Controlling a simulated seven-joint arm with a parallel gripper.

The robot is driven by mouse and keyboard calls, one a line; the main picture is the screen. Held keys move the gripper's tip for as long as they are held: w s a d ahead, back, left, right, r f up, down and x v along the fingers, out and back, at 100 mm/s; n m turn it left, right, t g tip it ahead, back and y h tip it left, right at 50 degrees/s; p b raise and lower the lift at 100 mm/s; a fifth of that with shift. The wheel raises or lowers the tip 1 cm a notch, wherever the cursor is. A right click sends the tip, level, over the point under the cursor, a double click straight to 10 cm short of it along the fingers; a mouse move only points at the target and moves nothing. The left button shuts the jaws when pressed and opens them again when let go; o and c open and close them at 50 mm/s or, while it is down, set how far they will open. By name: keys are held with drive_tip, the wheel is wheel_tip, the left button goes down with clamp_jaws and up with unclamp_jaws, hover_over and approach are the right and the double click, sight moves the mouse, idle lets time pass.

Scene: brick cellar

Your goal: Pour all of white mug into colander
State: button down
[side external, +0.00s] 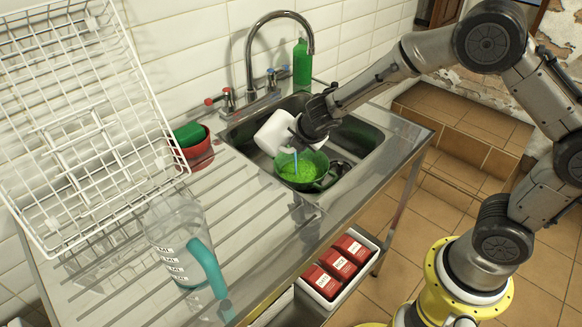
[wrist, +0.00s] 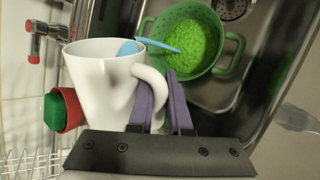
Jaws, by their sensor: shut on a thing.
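The white mug (side external: 272,134) is tilted in the air above the sink, beside and over the green colander (side external: 325,181). My gripper (side external: 298,138) is shut on its handle; the wrist view shows the fingers (wrist: 160,88) at the handle of the mug (wrist: 98,95). A bright green grainy mass (side external: 297,171) lies in the colander, which sits in the sink. Only part of the mug's inside shows; I cannot tell whether any green remains there.
The steel sink (side external: 368,133) has a tap (side external: 309,38) behind it and a green bottle (side external: 302,65). A red pot with a green sponge (side external: 189,135) stands left. A clear jug (side external: 178,240) and white wire rack (side external: 85,110) occupy the drainboard. Red boxes (side external: 337,262) sit below.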

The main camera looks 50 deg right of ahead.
drive_tip(key=shift+r+b, duration=0.35)
drive_tip(key=shift+b, duration=0.6)
drive_tip(key=shift+d+y+b, duration=0.2)
drive_tip(key=shift+y+b, duration=0.1)
drive_tip(key=shift+b, duration=0.25)
drive_tip(key=shift+d+y, duration=0.3)
drive_tip(key=shift+d, duration=0.05)
drive_tip(key=shift+d, duration=0.25)
drive_tip(key=shift+d+y, duration=0.15)
drive_tip(key=shift+y, duration=0.25)
drive_tip(key=shift+s+d+r+m+y, duration=0.15)
drive_tip(key=shift+d+m+y, duration=0.1)
drive_tip(key=shift+m+y, duration=0.15)
drive_tip(key=shift+d, duration=0.1)
drive_tip(key=shift+m+y, duration=0.3)
drive_tip(key=shift+m, duration=0.3)
